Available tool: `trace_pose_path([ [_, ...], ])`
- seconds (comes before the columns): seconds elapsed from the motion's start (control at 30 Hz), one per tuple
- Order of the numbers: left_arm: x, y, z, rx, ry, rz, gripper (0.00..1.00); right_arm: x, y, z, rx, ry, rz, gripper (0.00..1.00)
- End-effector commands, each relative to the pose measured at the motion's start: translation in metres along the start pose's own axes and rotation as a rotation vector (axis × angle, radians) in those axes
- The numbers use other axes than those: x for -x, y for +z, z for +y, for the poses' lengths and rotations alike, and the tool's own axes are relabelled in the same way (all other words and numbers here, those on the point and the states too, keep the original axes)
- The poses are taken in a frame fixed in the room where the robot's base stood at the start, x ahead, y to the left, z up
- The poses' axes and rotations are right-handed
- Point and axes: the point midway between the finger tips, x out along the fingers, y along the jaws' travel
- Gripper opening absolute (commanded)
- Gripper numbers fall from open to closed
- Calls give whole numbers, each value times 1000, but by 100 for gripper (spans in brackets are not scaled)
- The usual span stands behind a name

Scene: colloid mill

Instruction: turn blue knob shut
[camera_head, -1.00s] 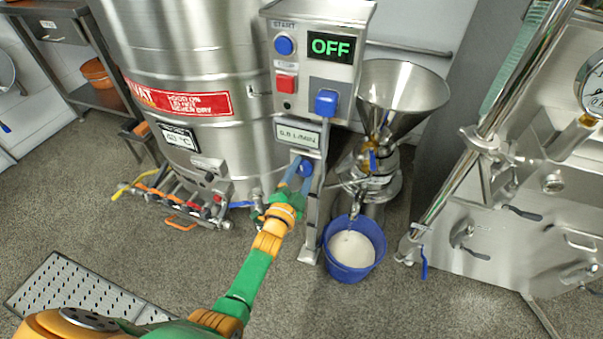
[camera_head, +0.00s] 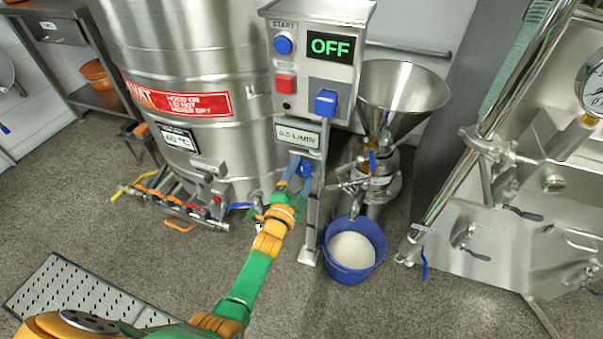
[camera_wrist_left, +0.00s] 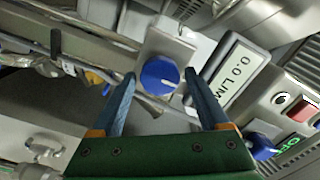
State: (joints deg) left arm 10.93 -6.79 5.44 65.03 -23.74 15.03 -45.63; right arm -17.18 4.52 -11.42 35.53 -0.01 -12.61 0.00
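The blue knob (camera_head: 306,168) sits on a grey plate low on the control post, under a small display (camera_head: 298,136) that reads 0.0 L/MIN. In the left wrist view the knob (camera_wrist_left: 159,76) is round with a pale pointer line. My left gripper (camera_head: 298,176) is at the knob. In the left wrist view its two blue-grey fingers (camera_wrist_left: 161,79) stand apart, one on each side of the knob, with a narrow gap showing at both sides. The fingers partly cover the knob in the head view. My right gripper is not in view.
Above is the control box with a green OFF screen (camera_head: 331,46), a blue start button (camera_head: 284,44), a red button (camera_head: 285,84) and a blue switch (camera_head: 326,103). A steel funnel (camera_head: 403,95) and a blue bucket (camera_head: 354,272) of pale material stand to the right. A steel vat (camera_head: 185,60) is left.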

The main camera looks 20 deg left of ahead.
Motion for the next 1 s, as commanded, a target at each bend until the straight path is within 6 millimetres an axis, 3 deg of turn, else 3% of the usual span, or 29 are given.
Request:
trace_pose_path([
  [0.3,1,0,0,1,0,0,89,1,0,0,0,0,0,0],
  [0.7,68,0,0,1,1,0,89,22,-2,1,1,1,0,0],
  [1.0,71,0,0,1,-1,1,89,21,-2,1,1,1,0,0],
])
